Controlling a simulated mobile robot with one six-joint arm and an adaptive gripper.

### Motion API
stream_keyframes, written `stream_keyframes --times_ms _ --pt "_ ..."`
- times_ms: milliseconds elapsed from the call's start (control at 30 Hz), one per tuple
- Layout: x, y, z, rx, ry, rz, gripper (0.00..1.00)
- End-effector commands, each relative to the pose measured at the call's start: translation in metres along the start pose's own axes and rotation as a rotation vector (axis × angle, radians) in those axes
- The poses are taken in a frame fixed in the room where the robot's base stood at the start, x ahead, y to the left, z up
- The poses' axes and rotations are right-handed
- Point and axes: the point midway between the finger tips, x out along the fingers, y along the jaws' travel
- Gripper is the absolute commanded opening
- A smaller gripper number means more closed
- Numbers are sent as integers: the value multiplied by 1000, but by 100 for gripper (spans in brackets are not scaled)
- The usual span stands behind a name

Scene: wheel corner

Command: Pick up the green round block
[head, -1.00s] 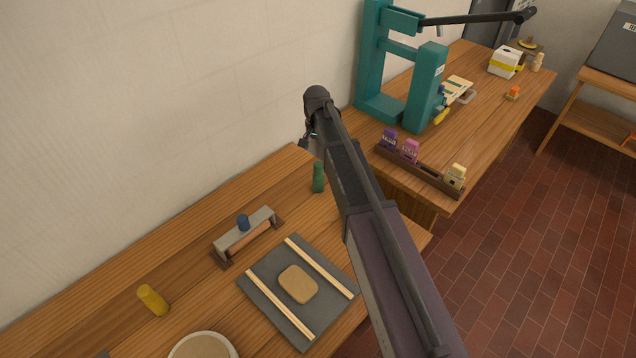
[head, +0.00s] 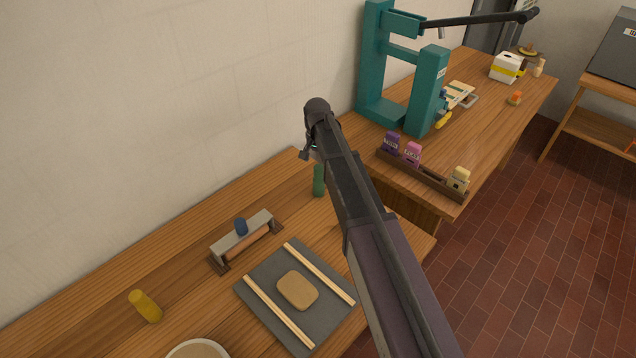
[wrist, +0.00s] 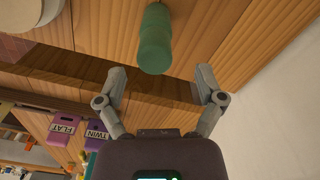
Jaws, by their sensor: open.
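The green round block (head: 319,181) is a small upright cylinder near the back right corner of the near wooden table. My arm partly hides its top in the head view. In the wrist view the green block (wrist: 154,40) stands at the top centre, ahead of the fingertips and roughly in line with the gap between them. My gripper (wrist: 160,78) is open and empty, with its two fingers spread apart. In the head view my gripper (head: 308,150) shows only in part, just above the block. I cannot tell the exact distance between them.
A roller frame with a blue knob (head: 246,238), a grey board with two sticks and a tan slab (head: 297,291), and a yellow cylinder (head: 146,306) share the near table (head: 190,260). A wooden rack (head: 420,175) and a teal press (head: 427,90) stand on the far table.

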Motion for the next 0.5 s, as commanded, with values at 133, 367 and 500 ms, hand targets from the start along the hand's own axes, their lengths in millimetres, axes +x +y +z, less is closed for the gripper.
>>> stream_keyframes --times_ms 133,367,500 --pt "4 1 0 0 0 0 87" --pt "18 3 0 1 0 0 87" --pt "30 5 -1 1 0 0 87"
